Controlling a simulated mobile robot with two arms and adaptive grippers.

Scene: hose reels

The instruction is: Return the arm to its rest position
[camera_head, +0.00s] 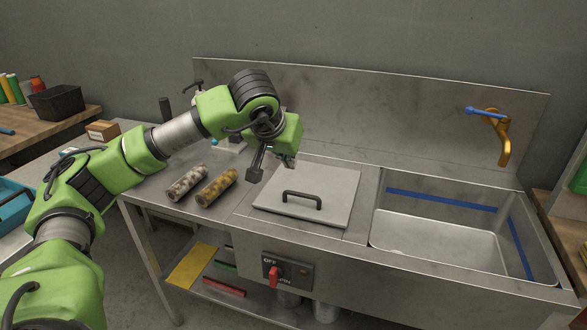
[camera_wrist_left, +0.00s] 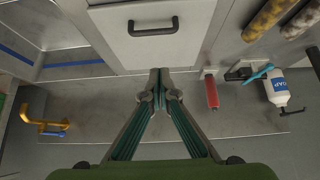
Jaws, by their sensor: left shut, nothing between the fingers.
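My left arm, green with black joints, reaches in from the left in the head view. Its gripper (camera_head: 256,166) hangs above the counter, just left of the grey lid (camera_head: 316,209) with the black handle (camera_head: 302,198). In the left wrist view the two fingers (camera_wrist_left: 159,74) meet at their tips with nothing between them. The lid (camera_wrist_left: 130,45) and its handle (camera_wrist_left: 153,26) lie beyond the fingertips there. My right gripper does not show.
Two speckled rolls (camera_head: 187,183) (camera_head: 216,187) lie on the counter. A sink (camera_head: 440,240) with an orange tap (camera_head: 504,150) is right. The wrist view shows a soap bottle (camera_wrist_left: 277,90) and a red handle (camera_wrist_left: 212,92). A steel backsplash (camera_head: 370,115) stands behind; a red switch (camera_head: 273,275) is in front.

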